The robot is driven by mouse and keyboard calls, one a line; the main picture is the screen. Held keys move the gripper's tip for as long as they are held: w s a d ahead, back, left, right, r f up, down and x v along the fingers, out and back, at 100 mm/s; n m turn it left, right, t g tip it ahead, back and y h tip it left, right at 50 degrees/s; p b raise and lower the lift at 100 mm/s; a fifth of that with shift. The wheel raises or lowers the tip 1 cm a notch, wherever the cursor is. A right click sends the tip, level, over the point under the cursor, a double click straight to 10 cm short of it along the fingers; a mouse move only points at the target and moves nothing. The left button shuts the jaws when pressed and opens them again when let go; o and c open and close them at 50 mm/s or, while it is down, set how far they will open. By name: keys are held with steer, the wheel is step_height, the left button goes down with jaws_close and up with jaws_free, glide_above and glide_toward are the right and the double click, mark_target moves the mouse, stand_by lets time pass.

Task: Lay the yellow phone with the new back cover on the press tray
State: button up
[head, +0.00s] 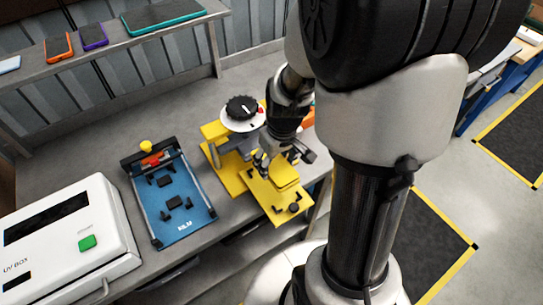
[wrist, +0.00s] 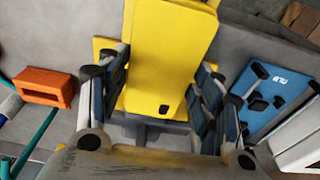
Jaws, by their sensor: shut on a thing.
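The yellow phone (wrist: 168,60) fills the middle of the wrist view, back cover up, with a small black camera square near its lower end. My gripper (wrist: 160,88) is shut on its two long sides. In the head view my gripper (head: 277,162) is at the yellow press, and the phone (head: 284,175) shows just below the fingers. The yellow press tray (head: 277,206) sticks out toward the front, with small black knobs near its end. The phone is over the tray's rear part; I cannot tell whether it touches. The phone hides much of the tray in the wrist view.
The press has a black dial (head: 242,108) on top. A blue fixture (head: 178,205) stands left of it, then a white UV box (head: 70,245). An orange block (wrist: 44,87) lies on the bench. Phones lie on the shelf (head: 110,47) behind.

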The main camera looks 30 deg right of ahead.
steer(key=shift+f+b, duration=3.5)
steer(key=shift+f, duration=0.95)
steer(key=shift+f, duration=0.2)
steer(key=o, duration=1.3)
steer(key=shift+r, duration=0.1)
steer(key=r, duration=0.4)
steer(key=s+r, duration=0.1)
steer(key=r, duration=0.6)
steer(key=shift+s+r, duration=0.35)
steer(key=shift+s, duration=0.05)
